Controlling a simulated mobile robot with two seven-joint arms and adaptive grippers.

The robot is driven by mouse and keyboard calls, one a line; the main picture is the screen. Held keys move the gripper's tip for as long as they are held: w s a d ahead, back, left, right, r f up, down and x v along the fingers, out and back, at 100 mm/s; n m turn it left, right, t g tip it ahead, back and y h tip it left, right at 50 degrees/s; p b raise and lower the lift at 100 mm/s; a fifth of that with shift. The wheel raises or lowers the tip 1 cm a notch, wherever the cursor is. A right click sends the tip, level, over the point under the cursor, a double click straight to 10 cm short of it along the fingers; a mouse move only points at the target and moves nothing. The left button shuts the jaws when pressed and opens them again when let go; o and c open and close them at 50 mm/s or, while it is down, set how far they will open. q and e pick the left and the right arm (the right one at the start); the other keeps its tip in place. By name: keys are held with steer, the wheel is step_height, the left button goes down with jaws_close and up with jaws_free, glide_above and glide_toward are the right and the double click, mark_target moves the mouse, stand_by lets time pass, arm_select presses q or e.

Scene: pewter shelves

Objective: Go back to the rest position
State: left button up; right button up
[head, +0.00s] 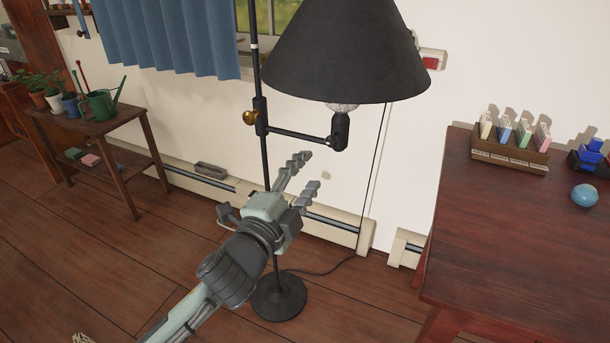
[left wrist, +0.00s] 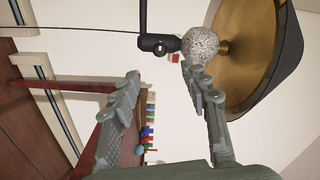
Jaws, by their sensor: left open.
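My left gripper (head: 306,176) is open and empty in the head view, raised in front of the floor lamp's black pole. Its two fingers also show, spread apart, in the left wrist view (left wrist: 160,85). The floor lamp has a wide black shade (head: 345,50), above and to the right of the gripper, and a round dark base (head: 279,297) on the floor. In the left wrist view the speckled bulb (left wrist: 200,46) sits just beyond the right-hand finger, under the shade's gold inside (left wrist: 255,50). I cannot tell whether they touch. My right gripper is in neither view.
A red-brown table (head: 530,240) stands at the right, with a wooden card rack (head: 510,157) and a blue ball (head: 584,195). A plant bench (head: 115,160) stands at the left. A baseboard heater (head: 335,225) runs along the wall. Floor at lower left is mostly clear.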

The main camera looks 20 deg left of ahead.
arm_select(q)
steer(key=s+a+f+n+g+y, duration=0.1)
steer(key=s+a+f+n+g, duration=0.15)
steer(key=f, duration=0.75)
steer(key=s+a+f+n+g+y, duration=0.1)
steer(key=a+f+n+g, duration=0.15)
steer(key=f, duration=0.75)
steer(key=s+a+f+n+g+y, duration=0.1)
steer(key=s+a+f+n+g, duration=0.15)
steer(key=f, duration=0.75)
steer(key=s+f+n+g+h, duration=0.1)
steer(key=s+f+n+g, duration=0.4)
steer(key=s+f, duration=1.4)
step_height(320, 180, down, 2)
steer(key=g, duration=0.3)
steer(key=shift+s+n, duration=0.35)
steer(key=shift+s, duration=0.05)
